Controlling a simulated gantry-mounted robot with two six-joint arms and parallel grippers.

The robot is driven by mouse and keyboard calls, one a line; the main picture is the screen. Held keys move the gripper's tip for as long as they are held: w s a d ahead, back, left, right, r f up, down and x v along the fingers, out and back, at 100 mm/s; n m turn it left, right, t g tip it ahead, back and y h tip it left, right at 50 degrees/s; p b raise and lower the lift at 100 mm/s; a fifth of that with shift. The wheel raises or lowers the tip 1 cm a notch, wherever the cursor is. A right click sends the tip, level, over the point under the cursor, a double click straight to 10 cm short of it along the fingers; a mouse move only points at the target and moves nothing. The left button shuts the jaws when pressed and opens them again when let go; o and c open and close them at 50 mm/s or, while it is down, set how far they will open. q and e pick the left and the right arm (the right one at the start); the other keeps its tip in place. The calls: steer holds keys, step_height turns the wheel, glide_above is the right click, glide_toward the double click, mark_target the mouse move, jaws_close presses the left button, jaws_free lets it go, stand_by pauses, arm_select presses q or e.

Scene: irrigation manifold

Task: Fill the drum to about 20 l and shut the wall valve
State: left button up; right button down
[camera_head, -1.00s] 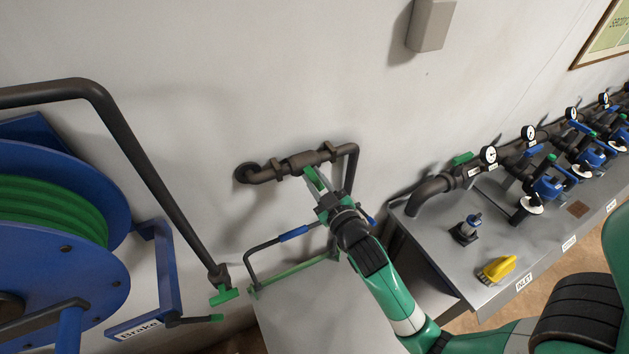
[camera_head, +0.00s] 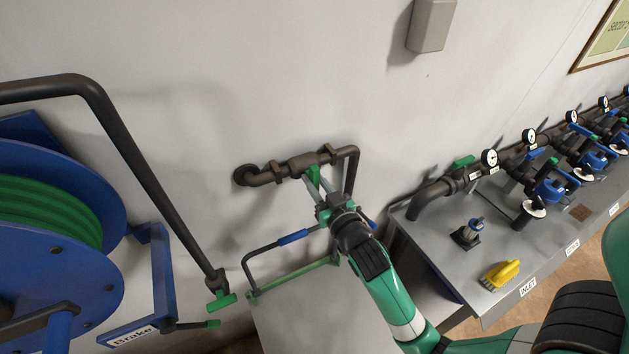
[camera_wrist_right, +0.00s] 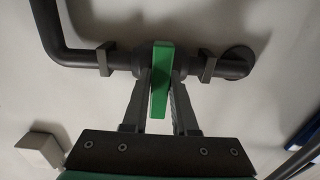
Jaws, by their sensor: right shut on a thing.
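The wall valve (camera_head: 301,165) sits in a dark pipe on the wall, with its green lever (camera_head: 313,174) sticking out. My right gripper (camera_head: 315,187) is shut on this lever. In the right wrist view the lever (camera_wrist_right: 159,100) stands between the two fingers (camera_wrist_right: 161,78), roughly square across the pipe. The pipe (camera_head: 352,172) bends down to the right of the valve and goes behind my arm. I cannot make out the drum or its level. My left gripper is not in view.
A blue reel (camera_head: 110,190) with green hose fills the left side. A grey surface (camera_head: 300,315) with a green edge and a blue-gripped handle (camera_head: 293,237) lies below the valve. A bench (camera_head: 440,260) at right holds a yellow brush (camera_head: 501,273) and several gauges.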

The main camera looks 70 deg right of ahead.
steer(key=c, duration=0.7)
jaws_free()
steer(key=v, duration=1.1)
steer(key=shift+s+a+b, duration=0.2)
steer(key=shift+s+b, duration=0.1)
steer(key=shift+b, duration=0.05)
